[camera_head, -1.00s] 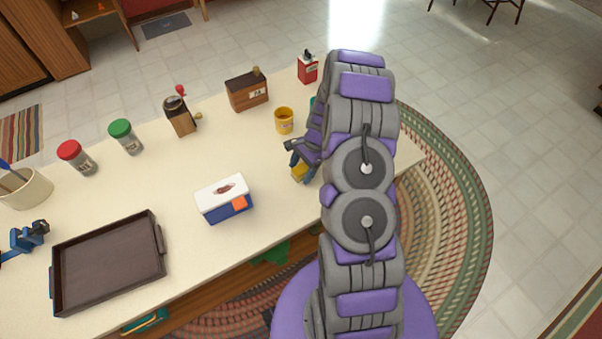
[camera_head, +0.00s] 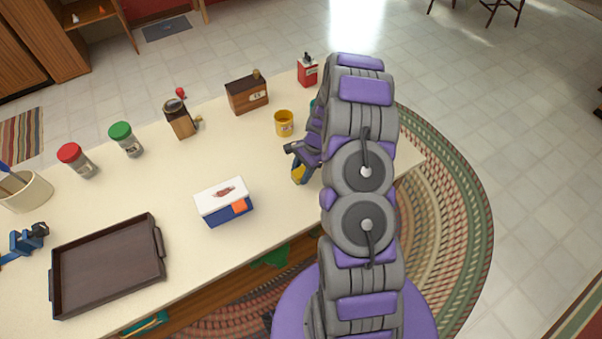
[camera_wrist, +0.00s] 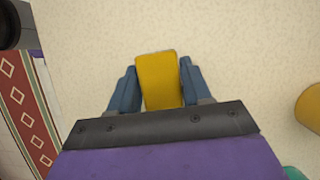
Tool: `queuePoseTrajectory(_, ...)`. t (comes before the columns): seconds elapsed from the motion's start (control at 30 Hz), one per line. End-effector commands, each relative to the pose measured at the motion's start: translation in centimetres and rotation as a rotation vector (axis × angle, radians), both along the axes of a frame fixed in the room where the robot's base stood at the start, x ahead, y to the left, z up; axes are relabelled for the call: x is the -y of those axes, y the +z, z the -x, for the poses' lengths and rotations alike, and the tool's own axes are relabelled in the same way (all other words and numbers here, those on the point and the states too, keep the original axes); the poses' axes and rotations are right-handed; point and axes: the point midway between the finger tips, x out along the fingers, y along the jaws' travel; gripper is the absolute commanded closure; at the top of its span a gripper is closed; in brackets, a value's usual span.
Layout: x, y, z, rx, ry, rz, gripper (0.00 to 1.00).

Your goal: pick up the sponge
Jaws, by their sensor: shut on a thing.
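The yellow sponge (camera_wrist: 159,80) is between the two blue fingers of my gripper (camera_wrist: 158,88) in the wrist view, with a finger against each side. My gripper is shut on it. In the head view the sponge (camera_head: 298,174) shows as a small yellow patch at the fingertips of my gripper (camera_head: 301,170), over the right part of the table. My arm hides part of the gripper and sponge there. I cannot tell for sure how high the sponge is above the table.
A white and blue box (camera_head: 223,202) stands left of my gripper, and a yellow mug (camera_head: 284,123) stands behind it. A dark tray (camera_head: 107,268) lies at the front left. Jars, a grinder (camera_head: 180,118) and a wooden box (camera_head: 247,94) line the far side. The middle of the table (camera_head: 165,185) is clear.

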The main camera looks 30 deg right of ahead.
Motion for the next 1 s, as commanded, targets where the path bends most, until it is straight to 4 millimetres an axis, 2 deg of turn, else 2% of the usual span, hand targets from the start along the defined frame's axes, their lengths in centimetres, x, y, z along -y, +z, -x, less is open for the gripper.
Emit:
queuePoseTrajectory(0.27,0.0,1.3,0.0,0.001,0.001,0.001,0.80)
queuePoseTrajectory(0.47,0.1,4.2,-0.1,0.005,-0.001,0.002,0.80)
queuePoseTrajectory(0.77,-1.8,4.3,4.9,-0.002,-0.001,-0.004,0.80)
queuePoseTrajectory(1.0,-3.5,4.7,9.7,-0.004,-0.002,-0.005,0.80)
